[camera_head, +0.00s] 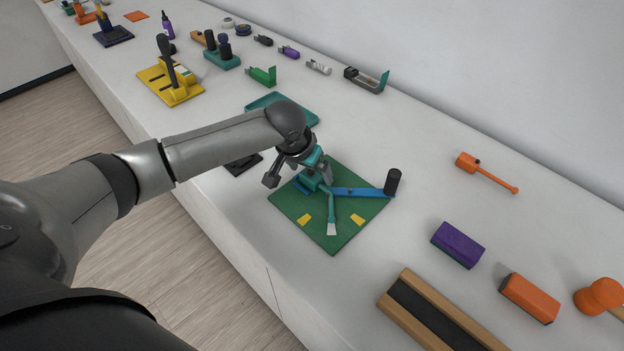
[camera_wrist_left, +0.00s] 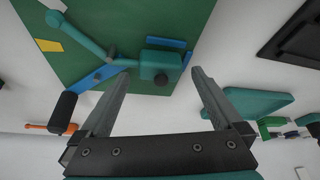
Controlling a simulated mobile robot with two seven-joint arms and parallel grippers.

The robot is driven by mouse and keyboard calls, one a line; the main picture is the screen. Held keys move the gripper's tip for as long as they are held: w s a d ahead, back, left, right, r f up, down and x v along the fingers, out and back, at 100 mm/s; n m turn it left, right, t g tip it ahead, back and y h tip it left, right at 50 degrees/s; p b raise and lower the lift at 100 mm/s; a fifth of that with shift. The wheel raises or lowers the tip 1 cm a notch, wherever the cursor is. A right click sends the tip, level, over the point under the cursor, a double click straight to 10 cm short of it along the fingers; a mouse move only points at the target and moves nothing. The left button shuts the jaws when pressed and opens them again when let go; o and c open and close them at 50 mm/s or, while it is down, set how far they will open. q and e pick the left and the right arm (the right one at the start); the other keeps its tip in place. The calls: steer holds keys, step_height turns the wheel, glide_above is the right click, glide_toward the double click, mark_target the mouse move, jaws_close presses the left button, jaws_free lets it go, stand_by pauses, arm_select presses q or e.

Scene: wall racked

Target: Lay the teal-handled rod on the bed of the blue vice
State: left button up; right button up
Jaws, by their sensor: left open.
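The teal-handled rod (camera_head: 331,208) has a pale tip and lies over the green board (camera_head: 350,231). It also shows in the left wrist view (camera_wrist_left: 78,37). A blue bar (camera_head: 361,192) with an upright black grip runs across the board; it seems part of the blue vice. A teal block (camera_wrist_left: 158,66) with blue pieces beside it sits near the rod's inner end; whether they are joined is unclear. My left gripper (camera_head: 299,178) is open above the block, its fingers (camera_wrist_left: 162,75) showing either side of it with gaps. My right gripper is out of view.
A teal tray (camera_head: 283,105) stands behind my left wrist, and a dark flat piece (camera_head: 243,164) lies left of the board. A purple block (camera_head: 458,245) and a wooden-edged holder (camera_head: 436,314) are at the right. White counter is clear between the board and the orange tool (camera_head: 487,172).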

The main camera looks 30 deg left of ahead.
arm_select(q)
steer(key=shift+c, duration=0.4)
steer(key=c, duration=1.5)
jaws_close()
steer(key=shift+r, duration=0.1)
